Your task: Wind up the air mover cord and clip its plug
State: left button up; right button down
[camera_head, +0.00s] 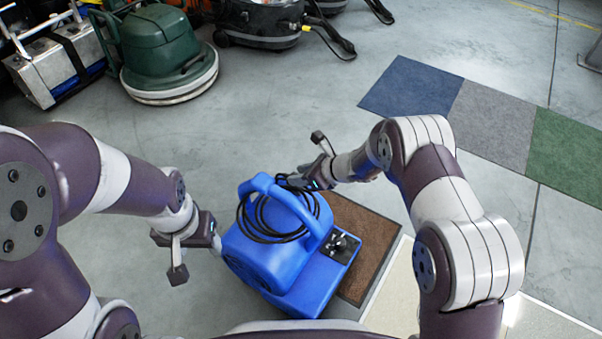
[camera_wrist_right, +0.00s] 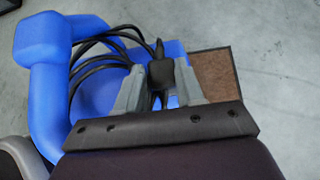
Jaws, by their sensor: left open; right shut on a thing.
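The blue air mover (camera_head: 277,262) stands on the floor, partly over a brown mat. Its black cord (camera_head: 262,225) hangs in loose coils around the blue handle (camera_head: 290,203). The coils also show in the right wrist view (camera_wrist_right: 92,62), beside the blue handle. My right gripper (camera_head: 310,181) is at the far side of the air mover, above its top. In the right wrist view its fingers are shut on the black plug (camera_wrist_right: 160,72). My left gripper (camera_head: 190,243) is open and empty, just left of the air mover's housing. Whether it touches the housing is unclear.
The brown mat (camera_head: 362,236) lies under and right of the air mover. Blue, grey and green carpet squares (camera_head: 490,118) lie at the upper right. A green floor machine (camera_head: 160,52) and a black vacuum (camera_head: 262,22) stand at the back. The grey floor between is clear.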

jog(key=shift+s+d+f+b, duration=0.1)
jog(key=shift+d+f+b, duration=0.05)
jog(key=shift+f+b, duration=0.45)
dwell(1.1)
jog(key=c, duration=0.6)
grip_release()
jog(key=p+v, duration=0.7)
jog(key=v, duration=0.5)
jog(key=shift+s+d+r, duration=0.15)
jog(key=shift+d, duration=0.05)
